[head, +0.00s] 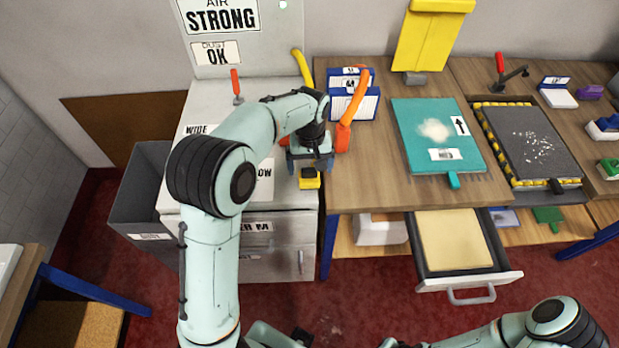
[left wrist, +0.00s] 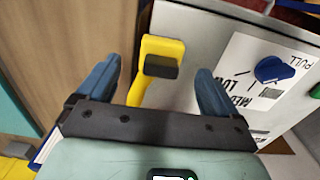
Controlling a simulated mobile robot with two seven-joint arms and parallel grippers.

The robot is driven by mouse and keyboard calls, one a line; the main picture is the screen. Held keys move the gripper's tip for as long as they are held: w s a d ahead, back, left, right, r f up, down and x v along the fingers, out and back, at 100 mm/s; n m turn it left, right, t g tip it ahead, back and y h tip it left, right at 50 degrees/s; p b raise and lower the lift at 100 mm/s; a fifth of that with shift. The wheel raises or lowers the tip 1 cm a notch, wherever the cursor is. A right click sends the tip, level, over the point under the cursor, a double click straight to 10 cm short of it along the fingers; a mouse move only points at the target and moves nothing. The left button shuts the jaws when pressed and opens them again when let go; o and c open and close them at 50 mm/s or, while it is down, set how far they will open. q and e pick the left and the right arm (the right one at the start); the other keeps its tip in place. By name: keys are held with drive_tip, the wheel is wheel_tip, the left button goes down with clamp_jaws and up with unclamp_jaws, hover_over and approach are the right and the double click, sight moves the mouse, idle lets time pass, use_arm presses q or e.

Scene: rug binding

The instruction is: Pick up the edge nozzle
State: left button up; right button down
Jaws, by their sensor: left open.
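A yellow piece with a black block on its wide end, apparently the edge nozzle (head: 309,182), is at the front right of the pale cabinet top. It also shows in the left wrist view (left wrist: 148,48), with a narrower yellow stem running down toward my palm. My left gripper (head: 310,164) is open, pointing down above it. In the left wrist view its blue fingers (left wrist: 160,88) are on either side of the yellow stem, with gaps on both sides. My wrist hides part of the yellow piece in the head view. Only part of my right arm shows, at bottom right.
An orange nozzle-like tool (head: 355,95) stands close right of my gripper, near a blue-and-white rack (head: 340,103). A blue knob (left wrist: 272,69) is on the labelled cabinet. The wooden bench (head: 375,185) holds a teal board (head: 420,115); an open drawer (head: 455,240) juts out below.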

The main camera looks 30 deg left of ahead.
sight(309, 176)
use_arm(q)
drive_tip(key=f, duration=0.6)
drive_tip(key=shift+w+a+f, duration=0.25)
drive_tip(key=shift+a, duration=0.05)
use_arm(e)
drive_tip(key=shift+f, duration=0.1)
